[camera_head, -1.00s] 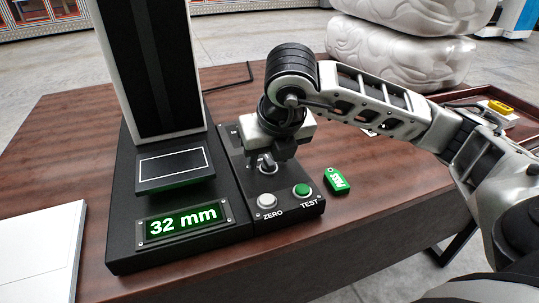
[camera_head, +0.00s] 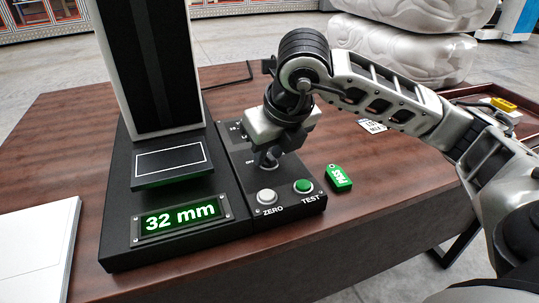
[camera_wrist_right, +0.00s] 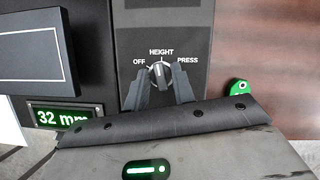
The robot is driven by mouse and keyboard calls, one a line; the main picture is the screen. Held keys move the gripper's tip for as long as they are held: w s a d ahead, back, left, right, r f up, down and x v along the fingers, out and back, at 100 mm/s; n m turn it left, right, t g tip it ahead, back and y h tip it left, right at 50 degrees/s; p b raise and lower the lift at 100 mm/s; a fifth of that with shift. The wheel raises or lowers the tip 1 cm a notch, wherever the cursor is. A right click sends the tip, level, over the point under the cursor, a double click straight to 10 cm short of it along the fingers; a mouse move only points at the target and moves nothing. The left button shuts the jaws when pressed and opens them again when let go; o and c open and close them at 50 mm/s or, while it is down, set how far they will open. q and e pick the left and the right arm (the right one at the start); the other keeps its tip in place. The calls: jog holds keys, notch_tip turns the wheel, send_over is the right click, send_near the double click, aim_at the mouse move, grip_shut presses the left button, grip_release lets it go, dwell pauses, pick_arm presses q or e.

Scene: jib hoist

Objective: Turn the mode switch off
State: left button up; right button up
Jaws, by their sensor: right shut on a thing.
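The mode switch (camera_wrist_right: 160,75) is a small dark knob with a light pointer line, on the black control panel (camera_wrist_right: 190,25). Labels OFF, HEIGHT and PRESS surround it, and its pointer stands close to HEIGHT. My right gripper (camera_wrist_right: 161,84) is shut on the knob, one finger on each side. In the head view the right gripper (camera_head: 268,155) comes down onto the panel from above and mostly hides the knob. The device's green display (camera_head: 181,216) reads 32 mm. My left gripper is not in view.
A white ZERO button (camera_head: 266,196) and a green TEST button (camera_head: 303,186) sit just in front of the switch. A green PASS tag (camera_head: 339,178) lies right of the panel.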

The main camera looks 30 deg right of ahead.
jog(key=shift+d+f+n+y+b, duration=0.1)
jog(key=shift+f+n+y+b, duration=0.15)
jog(key=shift+n+b, duration=0.5)
jog(key=shift+r+n+y, duration=0.1)
jog(key=shift+n+y, duration=0.15)
jog(key=shift+n, duration=0.8)
jog(key=shift+r+n+y+b, duration=0.1)
jog(key=shift+n+y+b, duration=0.4)
jog(key=shift+n, duration=0.4)
jog(key=shift+n+g+y, duration=0.3)
jog(key=shift+n, duration=0.4)
jog(key=shift+d+n+g, duration=0.1)
jog(key=shift+n+g, duration=0.2)
jog(key=shift+n, duration=0.6)
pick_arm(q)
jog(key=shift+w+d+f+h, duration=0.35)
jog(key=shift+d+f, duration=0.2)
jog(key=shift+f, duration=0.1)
pick_arm(e)
jog(key=shift+w+n+y, duration=0.1)
jog(key=shift+n+y, duration=0.2)
jog(key=shift+n, duration=0.1)
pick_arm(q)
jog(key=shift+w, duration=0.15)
